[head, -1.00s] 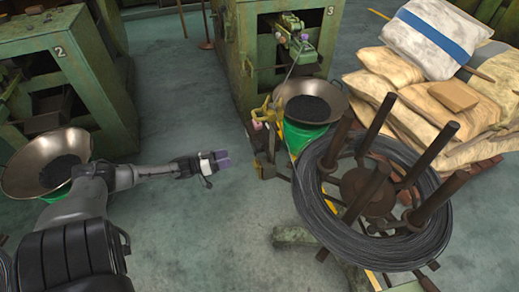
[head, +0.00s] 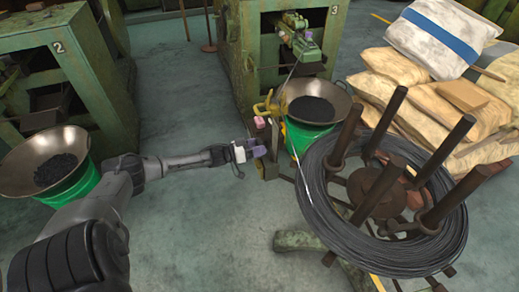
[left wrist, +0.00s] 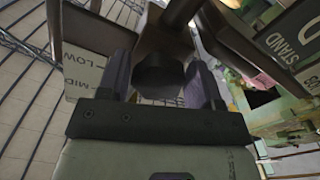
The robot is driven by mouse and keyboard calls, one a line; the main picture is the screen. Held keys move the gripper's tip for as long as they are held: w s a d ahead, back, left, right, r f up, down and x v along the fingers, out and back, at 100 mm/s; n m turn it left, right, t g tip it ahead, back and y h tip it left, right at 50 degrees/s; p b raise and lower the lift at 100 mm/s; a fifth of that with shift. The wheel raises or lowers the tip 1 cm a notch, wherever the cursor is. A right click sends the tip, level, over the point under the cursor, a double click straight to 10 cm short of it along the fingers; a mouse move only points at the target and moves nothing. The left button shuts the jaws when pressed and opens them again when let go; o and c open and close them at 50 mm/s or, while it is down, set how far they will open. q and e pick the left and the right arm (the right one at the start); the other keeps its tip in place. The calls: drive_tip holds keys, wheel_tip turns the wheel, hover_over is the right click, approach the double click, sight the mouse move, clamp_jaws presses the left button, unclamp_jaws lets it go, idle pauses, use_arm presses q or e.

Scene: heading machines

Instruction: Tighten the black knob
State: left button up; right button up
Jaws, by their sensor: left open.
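The black knob (left wrist: 158,76) is a dark, faceted piece in the middle of the left wrist view, on a dark metal frame. My left gripper (left wrist: 160,84) has its two purple fingers apart, one on each side of the knob. Whether either finger touches it I cannot tell. In the head view my left gripper (head: 259,151) reaches in from the left to the small post in front of machine 3; the knob itself cannot be made out there. My right gripper is not in view.
A wire coil (head: 312,196) on a stand with upright dark posts is to the right of the gripper. A metal bowl (head: 343,103) on a green bucket stands behind it. Green machine 3 (head: 237,60) is beyond. A pale card (left wrist: 84,76) marked LOW and MID is beside the knob.

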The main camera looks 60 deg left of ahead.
use_arm(q)
drive_tip(key=shift+w+d, duration=0.1)
drive_tip(key=shift+w, duration=0.3)
drive_tip(key=c, duration=0.6)
